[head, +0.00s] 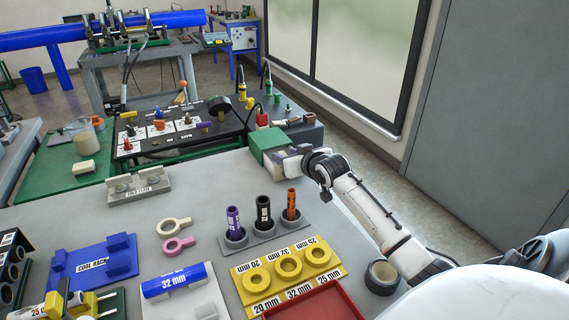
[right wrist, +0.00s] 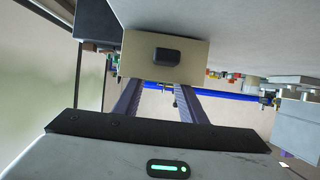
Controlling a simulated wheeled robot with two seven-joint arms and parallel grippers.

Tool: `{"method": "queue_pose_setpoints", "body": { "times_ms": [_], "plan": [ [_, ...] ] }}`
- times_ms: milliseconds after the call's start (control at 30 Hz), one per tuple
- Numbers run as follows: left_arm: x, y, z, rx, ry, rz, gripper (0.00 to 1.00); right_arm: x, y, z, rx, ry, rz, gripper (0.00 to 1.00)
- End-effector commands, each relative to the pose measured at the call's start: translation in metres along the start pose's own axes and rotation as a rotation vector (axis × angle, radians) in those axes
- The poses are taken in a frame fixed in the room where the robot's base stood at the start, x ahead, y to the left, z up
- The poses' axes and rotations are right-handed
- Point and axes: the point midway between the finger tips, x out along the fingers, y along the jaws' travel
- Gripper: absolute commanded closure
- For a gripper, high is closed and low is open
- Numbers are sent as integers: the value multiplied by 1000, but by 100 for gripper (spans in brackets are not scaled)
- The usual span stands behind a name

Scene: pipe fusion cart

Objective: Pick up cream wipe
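No thing is clearly recognisable as the cream wipe. A small cream block (head: 84,168) lies on the green mat at the left in the head view. My right gripper (head: 284,157) is at the far right of the grey table, beside a green box (head: 267,138). In the right wrist view, its two fingers (right wrist: 158,98) stand apart, with a gap between them. A cream face with a dark slot (right wrist: 143,70) is just beyond the fingertips; contact cannot be told. My left gripper is not in view.
The grey table (head: 205,190) holds a cold plate block (head: 139,190), a blue cool rack (head: 92,262), upright pipe pieces (head: 263,212), yellow ring holders (head: 288,266) and a red tray (head: 315,303). A dark board (head: 185,130) with small parts is behind.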

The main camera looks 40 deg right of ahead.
Motion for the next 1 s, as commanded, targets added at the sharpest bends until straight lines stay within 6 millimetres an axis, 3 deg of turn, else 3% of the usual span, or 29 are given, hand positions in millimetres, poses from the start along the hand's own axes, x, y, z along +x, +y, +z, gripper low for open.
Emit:
{"method": "queue_pose_setpoints", "body": {
  "times_ms": [367,500,600,1000],
  "plan": [
    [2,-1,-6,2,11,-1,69,9,0,0,-1,0,0,64],
    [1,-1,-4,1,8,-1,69,9,0,0,-1,0,0,88],
    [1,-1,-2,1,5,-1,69,9,0,0,-1,0,0,100],
    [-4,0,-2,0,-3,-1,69,6,-1,-8,-2,1,-1,100]
  ]
}}
